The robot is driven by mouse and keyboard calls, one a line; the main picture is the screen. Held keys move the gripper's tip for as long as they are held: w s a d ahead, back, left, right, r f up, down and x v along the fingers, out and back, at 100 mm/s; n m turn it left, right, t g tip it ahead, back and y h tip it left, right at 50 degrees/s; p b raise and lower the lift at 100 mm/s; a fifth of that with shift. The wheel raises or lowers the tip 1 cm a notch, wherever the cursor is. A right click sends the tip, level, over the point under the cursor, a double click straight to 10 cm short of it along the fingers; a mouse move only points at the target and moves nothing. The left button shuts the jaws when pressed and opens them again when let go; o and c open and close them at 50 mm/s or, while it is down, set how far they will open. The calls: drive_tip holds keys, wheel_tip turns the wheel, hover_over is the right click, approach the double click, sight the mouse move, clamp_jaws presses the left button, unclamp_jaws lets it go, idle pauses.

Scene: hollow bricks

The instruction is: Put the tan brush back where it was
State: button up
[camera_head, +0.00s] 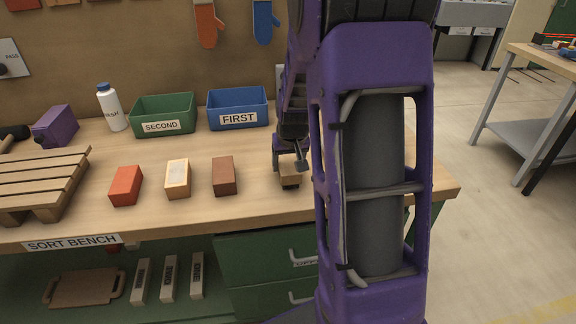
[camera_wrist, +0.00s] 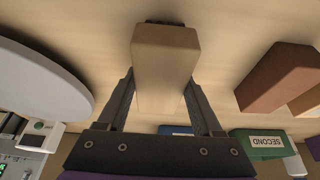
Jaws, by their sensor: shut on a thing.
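My gripper (camera_head: 290,164) is over the right part of the bench, to the right of the brown brick.
On the bench (camera_head: 250,213) stand a red brick (camera_head: 126,186), a cream brick (camera_head: 178,179) and a brown brick (camera_head: 223,176) in a row. Behind are a green SECOND bin (camera_head: 163,115), a blue FIRST bin (camera_head: 238,109) and a white bottle (camera_head: 111,108). A wooden pallet (camera_head: 40,180) lies left.

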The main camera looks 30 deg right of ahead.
drive_tip(key=shift+f, duration=0.1)
drive_tip(key=shift+f, duration=0.2)
drive_tip(key=o, duration=1.4)
drive_tip(key=shift+o, duration=0.2)
drive_tip(key=shift+r, duration=0.1)
drive_tip(key=shift+r, duration=0.25)
drive_tip(key=p+v, duration=0.2)
drive_tip(key=v, duration=0.8)
drive_tip(key=shift+s+a+r, duration=0.1)
drive_tip(key=shift+s+r, duration=0.05)
drive_tip(key=shift+r, duration=0.15)
drive_tip(key=shift+s+r, duration=0.25)
drive_tip(key=shift+r, duration=0.2)
